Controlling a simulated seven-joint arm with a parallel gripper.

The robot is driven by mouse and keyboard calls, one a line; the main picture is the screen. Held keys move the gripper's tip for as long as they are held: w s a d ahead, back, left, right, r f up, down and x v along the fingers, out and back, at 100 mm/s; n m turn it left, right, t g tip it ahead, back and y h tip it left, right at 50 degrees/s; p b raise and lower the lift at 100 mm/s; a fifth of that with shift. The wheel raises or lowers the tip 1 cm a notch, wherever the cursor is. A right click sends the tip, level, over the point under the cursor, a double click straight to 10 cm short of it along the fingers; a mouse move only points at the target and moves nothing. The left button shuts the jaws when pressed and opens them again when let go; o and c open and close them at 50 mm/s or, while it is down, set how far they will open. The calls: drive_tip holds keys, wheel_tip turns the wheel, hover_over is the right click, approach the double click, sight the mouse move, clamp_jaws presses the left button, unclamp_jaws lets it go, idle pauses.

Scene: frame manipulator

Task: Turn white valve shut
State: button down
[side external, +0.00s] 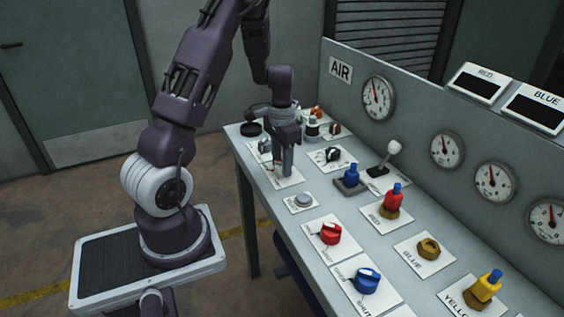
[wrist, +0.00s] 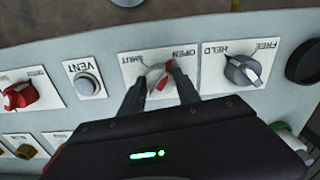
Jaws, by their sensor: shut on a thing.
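The white valve (wrist: 155,75) is a small pale knob with a red mark on a white plate (wrist: 128,66) printed OPEN and SHUT, in the wrist view. The red mark leans towards the OPEN print. My gripper (wrist: 160,88) has one dark finger on each side of the knob and is shut on it. In the side external view my gripper (side external: 283,172) points straight down at the plate, and its fingers hide the knob there.
A FREE/HELD knob (wrist: 243,70) and a VENT button (wrist: 88,83) flank the valve closely. A red knob (side external: 329,233), a blue knob (side external: 366,281) and a white-topped lever (side external: 393,148) stand elsewhere on the bench. A gauge panel (side external: 410,120) rises behind.

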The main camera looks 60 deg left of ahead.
drive_tip(key=n, duration=1.2)
drive_tip(key=shift+n, duration=2.2)
drive_tip(key=c, duration=0.9)
unclamp_jaws()
wheel_tip(320, 180, up, 7)
drive_tip(key=shift+r, duration=0.1)
